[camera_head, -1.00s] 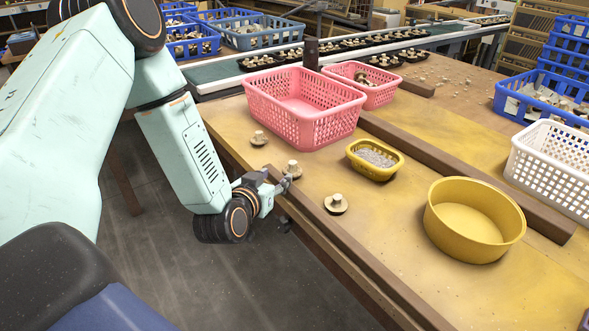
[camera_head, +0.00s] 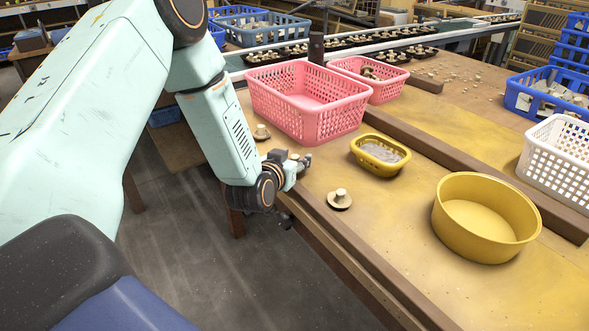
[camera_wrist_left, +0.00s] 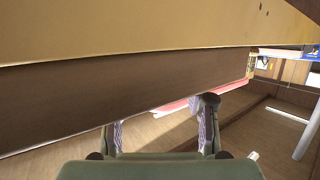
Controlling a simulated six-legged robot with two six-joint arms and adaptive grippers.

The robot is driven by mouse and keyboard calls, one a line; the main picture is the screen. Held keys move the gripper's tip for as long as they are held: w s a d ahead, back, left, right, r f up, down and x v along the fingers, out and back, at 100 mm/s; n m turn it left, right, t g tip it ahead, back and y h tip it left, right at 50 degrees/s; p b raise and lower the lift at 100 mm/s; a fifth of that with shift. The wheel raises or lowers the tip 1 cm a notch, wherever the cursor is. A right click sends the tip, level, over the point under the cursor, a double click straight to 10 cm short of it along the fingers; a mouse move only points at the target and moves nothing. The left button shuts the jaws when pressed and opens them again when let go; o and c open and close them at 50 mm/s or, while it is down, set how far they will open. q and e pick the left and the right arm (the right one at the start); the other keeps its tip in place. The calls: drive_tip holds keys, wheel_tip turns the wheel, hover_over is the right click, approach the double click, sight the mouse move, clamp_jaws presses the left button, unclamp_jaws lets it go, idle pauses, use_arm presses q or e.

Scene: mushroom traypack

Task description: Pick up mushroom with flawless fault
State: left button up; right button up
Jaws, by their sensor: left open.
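Two mushrooms show clearly on the yellow table: one (camera_head: 261,132) beside the large pink basket and one (camera_head: 340,199) near the front edge. A third mushroom (camera_head: 295,157) is mostly hidden behind my left gripper (camera_head: 297,192), so I cannot tell if they touch. My left gripper is open at the table's near edge, with one finger toward the tabletop and the other outside the edge. In the left wrist view, the two fingers (camera_wrist_left: 160,130) are apart with nothing between them, below the brown table edge; no mushroom shows there. My right gripper is not in view.
A large pink basket (camera_head: 310,128) and a smaller one (camera_head: 385,92) stand behind. A small yellow tray (camera_head: 380,170), a yellow bowl (camera_head: 487,245) and a white basket (camera_head: 555,160) lie to the right. A brown rail (camera_head: 440,152) crosses the table. The floor beside the table is open.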

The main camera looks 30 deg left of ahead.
use_arm(q)
drive_tip(key=shift+w+a+f, duration=0.15)
drive_tip(key=shift+w, duration=0.05)
drive_tip(key=shift+s+d+r, duration=0.15)
drive_tip(key=shift+d+r, duration=0.1)
drive_tip(key=shift+r, duration=0.05)
drive_tip(key=shift+d+r, duration=0.1)
drive_tip(key=shift+c, duration=0.8)
drive_tip(key=shift+a+f, duration=0.3)
drive_tip(key=c, duration=0.4)
drive_tip(key=shift+d+r, duration=0.2)
drive_tip(key=c, duration=0.4)
drive_tip(key=shift+a+f, duration=0.1)
